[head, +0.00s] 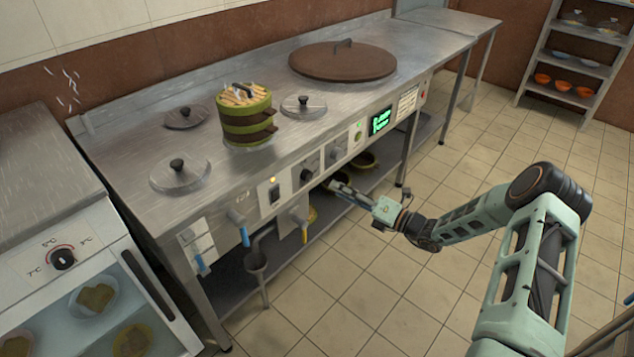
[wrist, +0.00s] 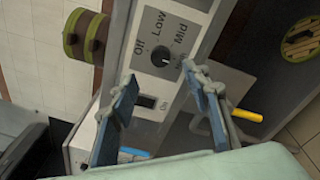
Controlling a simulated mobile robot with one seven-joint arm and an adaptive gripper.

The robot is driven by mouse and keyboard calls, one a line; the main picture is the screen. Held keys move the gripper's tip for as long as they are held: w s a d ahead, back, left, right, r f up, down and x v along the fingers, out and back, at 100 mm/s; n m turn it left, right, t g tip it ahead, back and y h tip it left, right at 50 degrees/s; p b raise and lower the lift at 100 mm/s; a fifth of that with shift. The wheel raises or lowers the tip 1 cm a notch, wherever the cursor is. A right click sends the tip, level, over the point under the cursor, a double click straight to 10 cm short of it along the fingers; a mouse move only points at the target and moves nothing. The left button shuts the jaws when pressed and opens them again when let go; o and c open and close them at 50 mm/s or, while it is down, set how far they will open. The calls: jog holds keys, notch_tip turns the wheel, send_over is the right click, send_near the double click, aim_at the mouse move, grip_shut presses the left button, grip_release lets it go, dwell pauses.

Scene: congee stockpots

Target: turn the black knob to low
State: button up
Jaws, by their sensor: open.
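The black knob (wrist: 161,54) sits on a dark dial plate marked Off, Low and Mid in the wrist view. It also shows on the counter's front panel in the head view (head: 306,174). Which mark its pointer faces is too small to tell. My gripper (wrist: 158,75) is open, with its two blue fingers apart and nothing between them. The knob shows beyond the gap between the fingertips, apart from both. In the head view my gripper (head: 333,186) is in front of the panel, a little right of and below the knob.
A green steamer stack (head: 246,122) stands on the counter. The tiled floor (head: 400,290) is clear.

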aim_at(310, 176)
jog(key=b+x, duration=0.2)
jog(key=x, duration=0.7)
jog(key=shift+w+a, duration=0.2)
jog(key=shift+a, duration=0.15)
jog(key=c, duration=1.2)
jog(key=shift+o, duration=0.2)
